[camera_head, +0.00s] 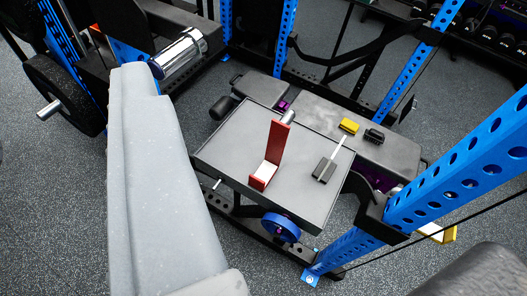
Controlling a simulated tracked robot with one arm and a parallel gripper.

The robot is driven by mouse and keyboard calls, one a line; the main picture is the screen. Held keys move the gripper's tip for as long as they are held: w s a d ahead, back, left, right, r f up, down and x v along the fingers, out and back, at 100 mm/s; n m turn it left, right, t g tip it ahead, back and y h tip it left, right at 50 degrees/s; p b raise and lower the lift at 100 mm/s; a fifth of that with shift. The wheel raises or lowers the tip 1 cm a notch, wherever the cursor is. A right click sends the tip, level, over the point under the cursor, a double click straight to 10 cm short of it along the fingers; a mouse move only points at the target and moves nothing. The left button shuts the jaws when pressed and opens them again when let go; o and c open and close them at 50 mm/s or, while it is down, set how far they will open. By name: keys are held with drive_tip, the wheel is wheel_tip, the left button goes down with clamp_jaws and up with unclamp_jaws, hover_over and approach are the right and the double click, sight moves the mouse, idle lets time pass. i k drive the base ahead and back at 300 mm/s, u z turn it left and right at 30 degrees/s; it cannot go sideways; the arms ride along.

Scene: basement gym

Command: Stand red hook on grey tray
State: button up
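The red hook (275,145) is an L-shaped red piece with a pale inner face at its foot. The tray is a flat grey surface with a dark rim. A black block with a pale rod (325,168) lies on its right part. My gripper's fingers are not in view. I see nothing gripping the hook.
A black padded bench (320,112) lies behind the tray, bearing yellow (349,126) and black (374,135) pieces. Blue perforated rack posts (460,170) rise at right. A weight plate (62,95) stands at left. A large grey shape covers the left foreground. Speckled floor is open lower left.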

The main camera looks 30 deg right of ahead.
sight(257, 149)
drive_tip(key=u, duration=2.45)
drive_tip(key=k, duration=0.95)
drive_tip(key=z, duration=1.8)
drive_tip(key=i, duration=1)
drive_tip(key=z, duration=0.1)
